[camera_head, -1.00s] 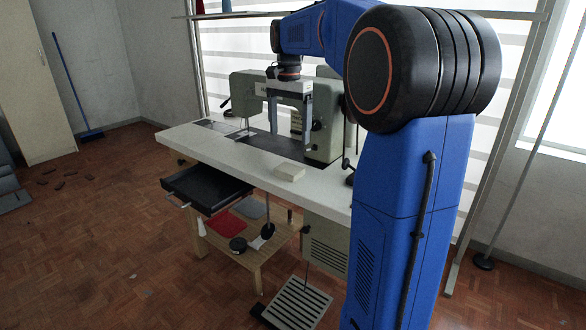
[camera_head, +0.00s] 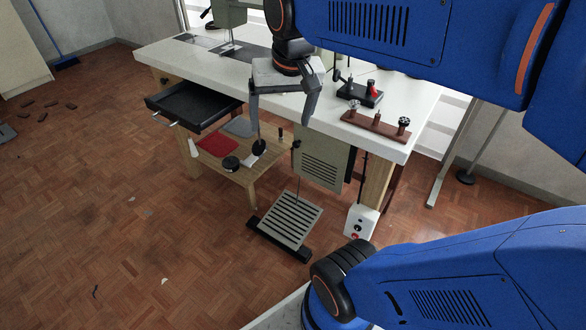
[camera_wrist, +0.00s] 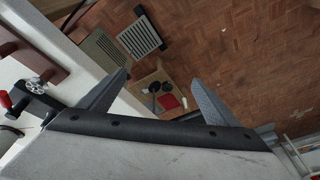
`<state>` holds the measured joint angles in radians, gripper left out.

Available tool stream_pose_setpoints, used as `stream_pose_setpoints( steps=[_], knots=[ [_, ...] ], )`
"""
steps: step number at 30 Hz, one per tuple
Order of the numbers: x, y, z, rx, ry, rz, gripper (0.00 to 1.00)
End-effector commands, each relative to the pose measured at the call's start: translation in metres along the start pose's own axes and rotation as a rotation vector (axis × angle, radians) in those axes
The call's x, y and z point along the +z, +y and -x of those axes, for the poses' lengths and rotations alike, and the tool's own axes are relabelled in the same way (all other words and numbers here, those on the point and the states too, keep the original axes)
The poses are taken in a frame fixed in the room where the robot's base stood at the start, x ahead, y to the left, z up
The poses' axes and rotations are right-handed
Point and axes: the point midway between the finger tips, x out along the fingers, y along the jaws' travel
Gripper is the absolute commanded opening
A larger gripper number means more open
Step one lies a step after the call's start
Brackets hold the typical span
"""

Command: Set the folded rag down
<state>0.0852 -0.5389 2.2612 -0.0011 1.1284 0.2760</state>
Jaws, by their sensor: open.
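My gripper (camera_head: 283,120) is open, with nothing between its fingers, in front of the table's front edge in the head view. Its two spread fingers also show in the wrist view (camera_wrist: 160,77). A flat red cloth (camera_head: 218,145) and a flat grey cloth (camera_head: 240,127) lie side by side on the low wooden shelf (camera_head: 262,172) under the table. I cannot tell which, if either, is the folded rag. The red cloth also shows in the wrist view (camera_wrist: 170,101), beyond and below the fingers. My gripper touches neither cloth.
The white table (camera_head: 180,52) has an open black drawer (camera_head: 195,100) jutting out at the left. Black round objects and a white piece share the shelf. A slatted pedal (camera_head: 290,218) stands on the floor. A wooden peg rack (camera_head: 375,127) lies at the table's right end.

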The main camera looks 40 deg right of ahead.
Motion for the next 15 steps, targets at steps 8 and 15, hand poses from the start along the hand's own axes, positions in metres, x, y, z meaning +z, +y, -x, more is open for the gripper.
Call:
stream_pose_setpoints(
  steps=[8, 15],
  knots=[
    [0.083, 0.007, -0.038, -0.038, 0.087, 0.266, 0.84],
    [0.107, 0.01, -0.054, -0.047, 0.118, 0.356, 0.84]
  ],
)
